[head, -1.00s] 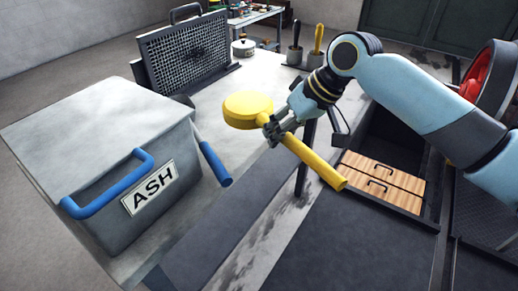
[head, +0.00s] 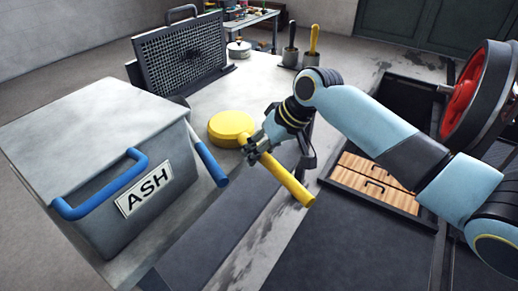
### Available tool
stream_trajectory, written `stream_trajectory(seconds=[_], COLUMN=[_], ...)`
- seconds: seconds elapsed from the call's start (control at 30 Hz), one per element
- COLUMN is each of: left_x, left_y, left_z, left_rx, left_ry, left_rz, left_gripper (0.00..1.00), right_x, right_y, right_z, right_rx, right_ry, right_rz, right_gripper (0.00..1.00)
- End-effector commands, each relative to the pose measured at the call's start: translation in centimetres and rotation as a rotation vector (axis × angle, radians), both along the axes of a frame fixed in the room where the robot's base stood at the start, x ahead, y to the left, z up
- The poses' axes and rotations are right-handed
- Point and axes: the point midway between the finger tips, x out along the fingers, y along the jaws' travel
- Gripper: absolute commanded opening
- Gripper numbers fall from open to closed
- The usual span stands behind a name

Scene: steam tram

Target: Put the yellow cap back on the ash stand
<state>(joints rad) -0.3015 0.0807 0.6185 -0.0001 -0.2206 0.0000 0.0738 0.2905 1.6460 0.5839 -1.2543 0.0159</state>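The yellow cap (head: 230,127) is a round disc with a long yellow handle (head: 286,181) slanting down to the right. My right gripper (head: 256,151) is shut on the handle close to the disc. The disc shows over the pale grey top (head: 268,72); I cannot tell whether it touches it. A grey box labelled ASH (head: 146,190), with a blue handle on its front, stands left of the cap on the same grey surface. I cannot tell which part is the ash stand. My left gripper is not in view.
A black mesh panel (head: 181,55) stands behind the box. A lidded pot (head: 239,49) and two dark holders with handled tools (head: 312,45) stand at the back. The dark floor in front is clear.

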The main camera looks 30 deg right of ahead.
Motion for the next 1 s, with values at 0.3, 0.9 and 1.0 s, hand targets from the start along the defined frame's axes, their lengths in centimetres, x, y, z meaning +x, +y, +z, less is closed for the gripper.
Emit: stream_trajectory(seconds=[0.3,0.9,1.0], left_x=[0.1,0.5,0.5], left_y=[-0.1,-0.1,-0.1], left_z=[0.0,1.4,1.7], left_rx=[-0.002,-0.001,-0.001], left_ry=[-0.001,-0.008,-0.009], left_rz=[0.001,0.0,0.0], left_gripper=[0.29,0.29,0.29], right_x=[0.0,-3.5,-4.3], right_y=[0.0,-2.5,-3.0], right_z=[0.1,7.7,9.2], right_rx=[0.0,-0.006,-0.005], right_ry=[0.0,-0.002,-0.001], right_rz=[0.0,0.002,0.003], right_gripper=[0.49,0.49,0.49])
